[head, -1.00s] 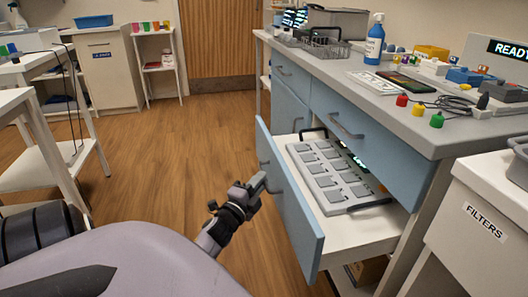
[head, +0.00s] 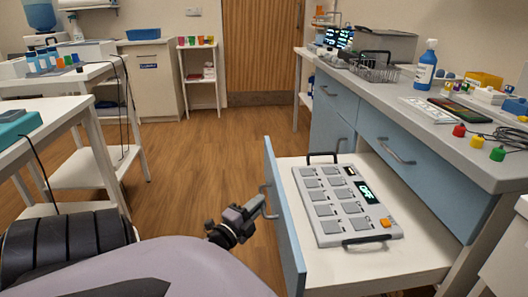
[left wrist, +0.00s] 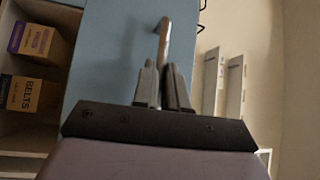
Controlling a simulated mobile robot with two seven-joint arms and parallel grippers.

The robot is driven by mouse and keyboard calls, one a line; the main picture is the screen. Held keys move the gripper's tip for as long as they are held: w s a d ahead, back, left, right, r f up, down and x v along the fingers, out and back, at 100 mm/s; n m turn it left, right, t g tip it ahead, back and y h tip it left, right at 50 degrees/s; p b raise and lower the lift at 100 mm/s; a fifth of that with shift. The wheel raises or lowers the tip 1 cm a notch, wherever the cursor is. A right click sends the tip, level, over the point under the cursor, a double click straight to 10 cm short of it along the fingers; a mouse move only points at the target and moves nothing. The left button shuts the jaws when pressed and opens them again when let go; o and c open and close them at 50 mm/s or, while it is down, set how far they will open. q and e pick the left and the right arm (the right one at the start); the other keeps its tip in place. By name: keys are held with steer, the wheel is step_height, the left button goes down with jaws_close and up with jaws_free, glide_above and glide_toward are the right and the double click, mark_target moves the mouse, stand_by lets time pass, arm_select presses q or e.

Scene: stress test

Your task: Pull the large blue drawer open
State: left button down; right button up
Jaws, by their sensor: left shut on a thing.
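The large blue drawer (head: 284,214) is pulled well out from under the counter, its white inside in plain view. In it lies a grey device with several square pads (head: 335,200), a lit display and an orange button. My left gripper (head: 262,204) is at the outer side of the drawer front, shut on the drawer's handle (head: 266,190). In the left wrist view, my left gripper's fingers (left wrist: 163,84) close around the handle (left wrist: 163,40) against the blue front (left wrist: 110,55). My right gripper is not in view.
The counter (head: 440,135) above holds a spray bottle (head: 427,66), a wire basket and small coloured caps. Another blue drawer front (head: 405,155) is shut. White tables (head: 50,112) stand at the left. The wooden floor (head: 190,150) between is clear.

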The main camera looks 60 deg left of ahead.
arm_select(q)
steer(key=shift+s+a, duration=0.1)
steer(key=c, duration=1.2)
jaws_free()
steer(key=shift+o, duration=0.2)
steer(key=shift+s, duration=0.1)
steer(key=r+p+v, duration=0.1)
steer(key=v, duration=0.5)
steer(key=shift+s+d+f, duration=0.25)
steer(key=shift+s+f, duration=0.15)
steer(key=shift+f, duration=0.15)
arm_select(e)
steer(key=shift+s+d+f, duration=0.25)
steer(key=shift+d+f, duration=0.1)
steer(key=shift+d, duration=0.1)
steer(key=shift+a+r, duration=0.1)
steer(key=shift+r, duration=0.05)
